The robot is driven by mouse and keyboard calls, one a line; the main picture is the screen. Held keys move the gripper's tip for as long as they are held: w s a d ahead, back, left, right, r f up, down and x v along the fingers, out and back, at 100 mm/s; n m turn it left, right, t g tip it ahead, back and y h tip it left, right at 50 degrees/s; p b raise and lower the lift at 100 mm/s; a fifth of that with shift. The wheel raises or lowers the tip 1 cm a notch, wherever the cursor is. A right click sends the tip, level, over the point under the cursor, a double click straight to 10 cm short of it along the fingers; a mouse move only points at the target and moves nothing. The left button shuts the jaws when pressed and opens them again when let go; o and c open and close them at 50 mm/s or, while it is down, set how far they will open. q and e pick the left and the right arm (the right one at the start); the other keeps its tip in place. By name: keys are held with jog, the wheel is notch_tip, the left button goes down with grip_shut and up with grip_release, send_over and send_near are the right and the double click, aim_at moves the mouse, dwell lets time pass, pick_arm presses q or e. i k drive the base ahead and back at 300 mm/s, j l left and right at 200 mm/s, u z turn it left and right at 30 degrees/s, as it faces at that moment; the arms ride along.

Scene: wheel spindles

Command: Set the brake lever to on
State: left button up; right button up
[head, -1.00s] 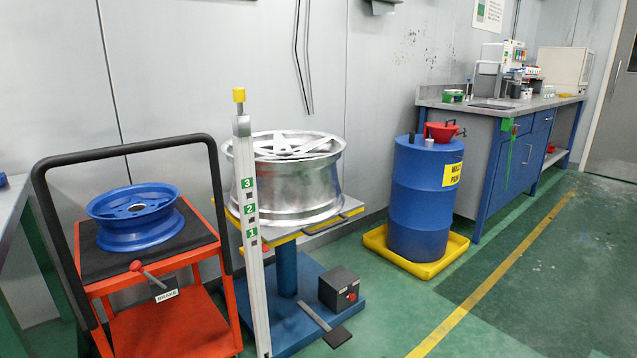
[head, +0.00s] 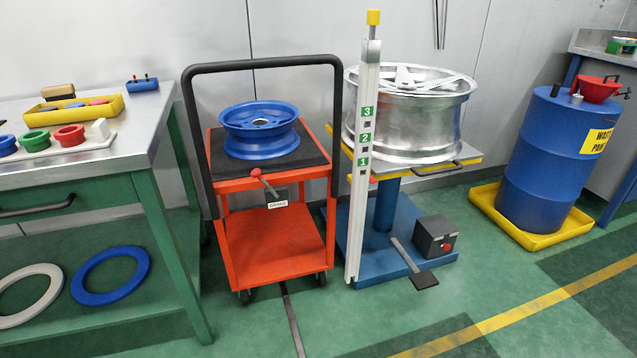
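The brake lever (head: 265,183) is a short grey rod with a red knob at its upper left end. It sits on the front edge of the orange cart (head: 270,245), just above a small white label reading BRAKE (head: 278,204). The rod slants from the knob down to the right. No on or off marks are readable. A blue wheel rim (head: 260,130) lies on the cart's black top mat. Neither of my grippers shows in the head view.
A green workbench (head: 160,200) with rings and a yellow tray (head: 75,110) stands left. A white post (head: 363,170) numbered 1 to 3 and a lift table with a silver wheel (head: 410,120) stand right of the cart.

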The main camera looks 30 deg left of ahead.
aim_at(256, 173)
jog(key=u, duration=1.35)
